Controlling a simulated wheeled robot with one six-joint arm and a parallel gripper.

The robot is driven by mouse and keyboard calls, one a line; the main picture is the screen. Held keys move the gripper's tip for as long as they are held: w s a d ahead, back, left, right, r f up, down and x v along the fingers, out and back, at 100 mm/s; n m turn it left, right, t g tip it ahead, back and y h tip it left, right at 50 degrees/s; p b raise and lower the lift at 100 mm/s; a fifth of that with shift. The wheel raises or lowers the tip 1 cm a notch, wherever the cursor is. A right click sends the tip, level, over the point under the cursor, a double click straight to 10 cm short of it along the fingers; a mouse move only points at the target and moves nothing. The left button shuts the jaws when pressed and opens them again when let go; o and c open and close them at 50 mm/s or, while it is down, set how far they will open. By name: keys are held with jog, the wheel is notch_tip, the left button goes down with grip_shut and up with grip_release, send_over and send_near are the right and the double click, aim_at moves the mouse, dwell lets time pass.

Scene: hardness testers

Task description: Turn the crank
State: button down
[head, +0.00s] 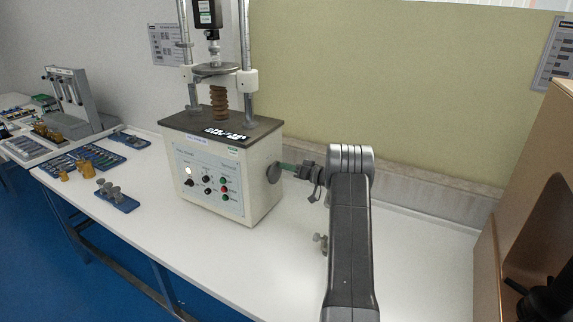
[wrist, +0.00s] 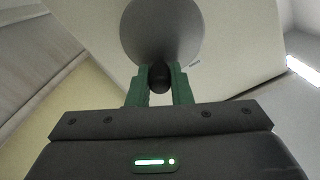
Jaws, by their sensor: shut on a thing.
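The crank is a grey round disc (head: 273,173) on the right side of the white tester (head: 258,190). It also shows in the wrist view (wrist: 163,25), with a dark knob handle (wrist: 159,77) standing out from it. My gripper (head: 287,167) reaches the crank from the right. In the wrist view its green fingers (wrist: 159,84) are on both sides of the knob and shut on it. The tip of the knob shows between the fingers. In the head view the fingers hide the knob.
The tester stands on a white table (head: 240,270), with buttons and knobs on its front. Blue trays (head: 117,195) with metal parts lie to the left. A brown cabinet (head: 490,230) stands at the right. Small metal fittings (head: 321,243) show beside my arm. The table's front middle is clear.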

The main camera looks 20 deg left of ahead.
aim_at(279, 177)
jog(key=f+m, duration=0.1)
jog(key=m, duration=0.2)
jog(key=w+f+m+p, duration=0.1)
jog(key=m, duration=0.2)
jog(key=f+m, duration=0.1)
jog(key=m, duration=0.3)
jog(key=shift+w+d+p, duration=0.1)
jog(key=shift+w+p, duration=0.05)
jog(key=shift+p, duration=0.25)
jog(key=m, duration=0.3)
jog(key=f+m, duration=0.1)
jog(key=m, duration=0.2)
jog(key=s+f+m+p, duration=0.1)
jog(key=m, duration=0.2)
jog(key=shift+s+f+m, duration=0.1)
jog(key=shift+f+m, duration=0.05)
jog(key=shift+m, duration=0.25)
jog(key=c, duration=1.3)
grip_release()
jog(key=s+d+b, duration=0.1)
jog(key=d+b, duration=0.2)
jog(key=d, duration=1)
jog(key=shift+s+d, duration=0.25)
jog(key=shift+s, duration=0.15)
